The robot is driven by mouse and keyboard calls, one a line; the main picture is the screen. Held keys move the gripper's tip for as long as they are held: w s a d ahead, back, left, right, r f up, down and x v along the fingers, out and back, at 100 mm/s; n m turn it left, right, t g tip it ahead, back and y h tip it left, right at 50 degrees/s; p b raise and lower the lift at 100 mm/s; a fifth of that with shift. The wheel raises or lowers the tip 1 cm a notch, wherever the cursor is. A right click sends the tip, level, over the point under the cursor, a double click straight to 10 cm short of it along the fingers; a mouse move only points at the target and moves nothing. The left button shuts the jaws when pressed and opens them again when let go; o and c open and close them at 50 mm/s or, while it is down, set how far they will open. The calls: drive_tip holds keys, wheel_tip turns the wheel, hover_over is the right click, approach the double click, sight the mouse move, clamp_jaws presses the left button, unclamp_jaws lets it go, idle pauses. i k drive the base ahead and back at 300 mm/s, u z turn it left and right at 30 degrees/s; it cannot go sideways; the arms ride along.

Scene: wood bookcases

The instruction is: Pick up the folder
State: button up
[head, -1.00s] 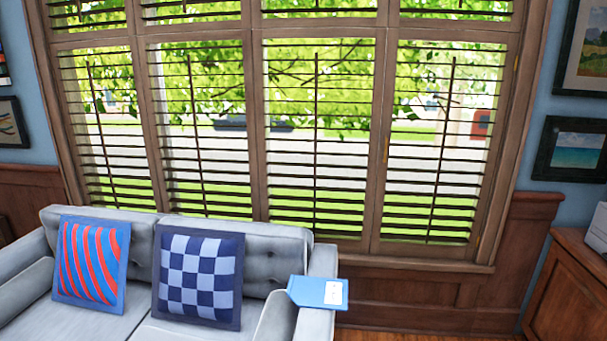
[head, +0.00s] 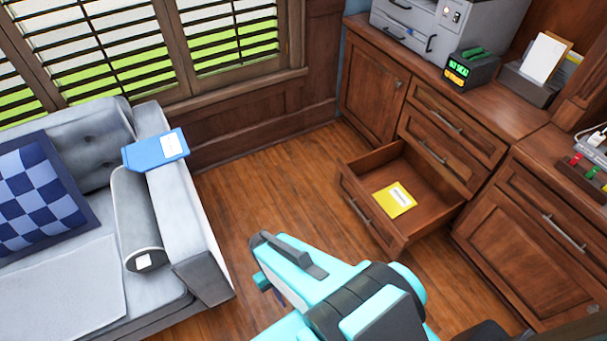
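A blue folder (head: 156,150) with a white label lies flat on the arm of the grey sofa (head: 190,210). A yellow folder-like item (head: 395,200) with a white label lies in an open drawer (head: 425,185). My gripper (head: 268,268) is at the end of my teal and dark grey arm, over the floor in the lower middle. It is apart from both items, to the right of the blue one and lower in the picture. I see no object in it. Its fingers are seen at an angle, and their opening is unclear.
The open drawer juts out from the wood cabinet (head: 372,85) on the right. A grey bolster (head: 135,215) lies against the sofa arm. The wood floor (head: 265,190) between is clear.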

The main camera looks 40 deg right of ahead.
sight(395, 200)
drive_tip(key=z, duration=0.05)
drive_tip(key=i, duration=0.35)
drive_tip(key=u, duration=1.3)
drive_tip(key=k, duration=0.1)
drive_tip(key=z, duration=2.95)
drive_tip(key=i, duration=0.6)
drive_tip(key=z, duration=0.05)
drive_tip(key=k, duration=0.4)
drive_tip(key=z, duration=0.05)
